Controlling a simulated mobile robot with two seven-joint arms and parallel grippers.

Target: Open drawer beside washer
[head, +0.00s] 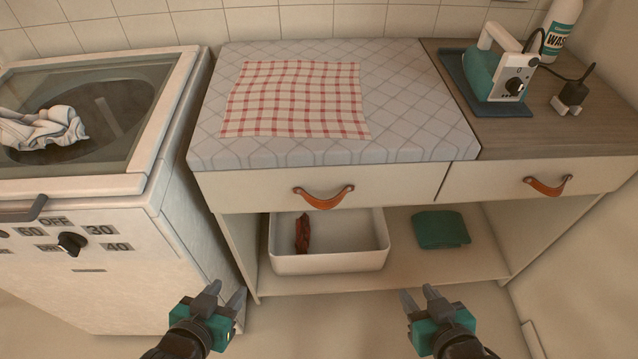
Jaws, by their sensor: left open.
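The washer (130,255) stands at the left, with a glass-topped lid and a dial on its front. Beside it is a cabinet with two drawers, both closed. The wider left drawer (250,190), nearer the washer, has a brown leather pull (324,198). The right drawer (490,182) has a similar leather pull (547,187). My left gripper (226,293) is open and empty, low in front of the cabinet's left end. My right gripper (421,294) is low in front of the open shelf, its fingers apart with nothing between them. Neither gripper touches a pull.
A white bin (330,264) holding a reddish-brown item sits on the open shelf under the drawers. A folded green cloth (440,229) lies beside it. On top are a padded mat, a checked cloth (295,98), an iron (484,75) and a bottle. The floor in front is clear.

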